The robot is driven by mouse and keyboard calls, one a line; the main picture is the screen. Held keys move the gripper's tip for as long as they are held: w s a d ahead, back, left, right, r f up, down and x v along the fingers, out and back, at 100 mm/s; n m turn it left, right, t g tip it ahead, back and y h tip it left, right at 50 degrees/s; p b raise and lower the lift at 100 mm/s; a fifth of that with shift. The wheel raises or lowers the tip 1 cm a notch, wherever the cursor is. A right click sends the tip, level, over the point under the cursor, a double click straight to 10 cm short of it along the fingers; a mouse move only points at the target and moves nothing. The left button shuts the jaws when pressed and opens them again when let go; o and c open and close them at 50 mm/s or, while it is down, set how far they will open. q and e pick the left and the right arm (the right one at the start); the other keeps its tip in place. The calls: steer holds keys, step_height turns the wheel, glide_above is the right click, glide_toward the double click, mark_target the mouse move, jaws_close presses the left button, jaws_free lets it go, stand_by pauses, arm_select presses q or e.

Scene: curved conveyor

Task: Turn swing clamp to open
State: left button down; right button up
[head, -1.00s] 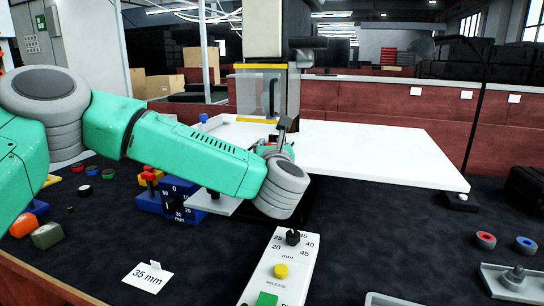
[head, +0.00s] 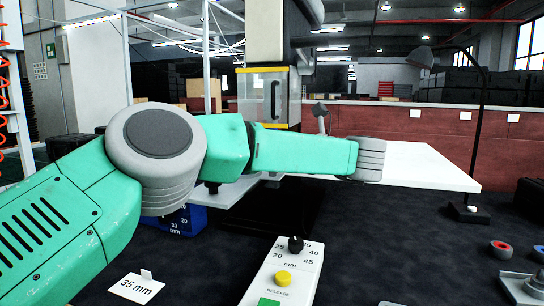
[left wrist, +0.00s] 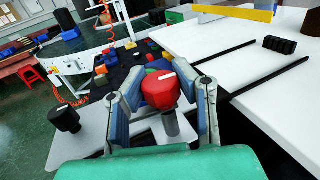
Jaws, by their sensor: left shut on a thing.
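In the left wrist view a red knob (left wrist: 160,89) with a white line on top sits above a grey cylindrical post (left wrist: 171,124) on a light plate; I take it to be the swing clamp's head. My left gripper (left wrist: 163,96) has its two fingers closed around the red knob, one on each side. In the head view my left arm reaches across to the right, with its wrist over the white table. The gripper and the red knob are hidden there. My right gripper is not in view.
A black-topped post (left wrist: 66,117) stands at the left of the light plate. A white table (head: 428,165) lies behind my arm. A panel (head: 280,268) with a black dial and yellow button stands in front, beside a 35 mm card (head: 137,287). A lamp stands at the right.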

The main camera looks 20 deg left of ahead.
arm_select(q)
steer(key=shift+d+f+n+g+y+b, duration=0.25)
steer(key=shift+n+g+b, duration=0.2)
steer(key=shift+g, duration=0.35)
steer(key=c, duration=1.2)
jaws_free()
steer(key=shift+w+d+r, duration=0.1)
steer(key=shift+d+r, duration=0.05)
steer(key=shift+a+r, duration=0.1)
steer(key=shift+a, duration=0.25)
